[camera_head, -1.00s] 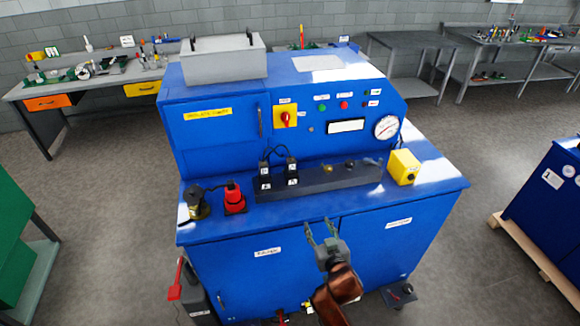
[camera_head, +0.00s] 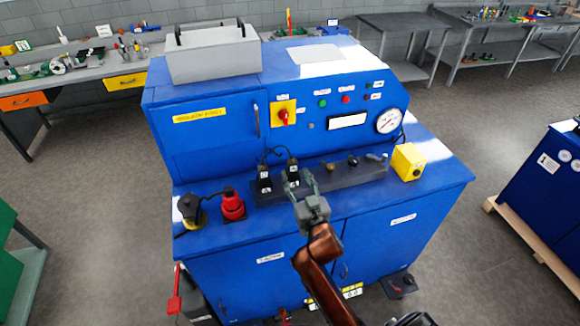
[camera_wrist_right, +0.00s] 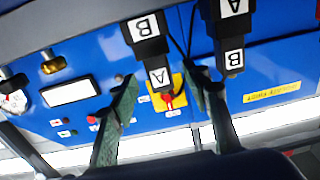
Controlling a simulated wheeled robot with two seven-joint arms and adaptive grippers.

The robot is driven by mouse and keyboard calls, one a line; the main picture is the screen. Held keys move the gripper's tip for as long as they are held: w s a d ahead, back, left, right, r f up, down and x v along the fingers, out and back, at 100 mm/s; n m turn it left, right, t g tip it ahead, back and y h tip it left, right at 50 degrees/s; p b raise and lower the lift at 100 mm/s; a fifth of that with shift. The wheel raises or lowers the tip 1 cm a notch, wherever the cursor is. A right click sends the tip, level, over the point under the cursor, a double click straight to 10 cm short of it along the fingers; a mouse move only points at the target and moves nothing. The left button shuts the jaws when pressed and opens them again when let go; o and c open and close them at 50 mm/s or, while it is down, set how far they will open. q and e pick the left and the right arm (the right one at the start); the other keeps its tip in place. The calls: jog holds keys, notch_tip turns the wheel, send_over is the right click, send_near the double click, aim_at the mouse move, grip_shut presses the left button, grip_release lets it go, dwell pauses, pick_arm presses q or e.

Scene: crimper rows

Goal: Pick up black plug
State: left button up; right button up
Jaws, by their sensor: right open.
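Two black plugs with white letter labels stand side by side on a dark grey rail (camera_head: 340,175) on the blue machine. The left black plug (camera_head: 265,179) is clear of my gripper. The right black plug (camera_head: 292,168) is just beyond my right gripper (camera_head: 299,181), which partly covers it. My right gripper is open and empty. In the right wrist view the picture is turned over; one black plug (camera_wrist_right: 146,32) reaches into the gap between the open fingers (camera_wrist_right: 164,82), and the other black plug (camera_wrist_right: 233,45) is to the right, outside them. My left gripper is not in view.
A red plug (camera_head: 232,207) and a black connector on a yellow base (camera_head: 191,209) stand left on the ledge. A yellow box (camera_head: 408,162) stands at its right end. Black cables rise behind the plugs. The machine's upright blue panel is close behind.

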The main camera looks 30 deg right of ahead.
aim_at(294, 170)
jog(key=x, duration=0.3)
jog(key=shift+w+d+r, duration=0.1)
jog(key=shift+w+d, duration=0.1)
jog(key=shift+w, duration=0.15)
jog(key=shift+x, duration=0.8)
jog(key=c, duration=0.8)
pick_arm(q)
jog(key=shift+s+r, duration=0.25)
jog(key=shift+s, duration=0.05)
pick_arm(e)
grip_shut()
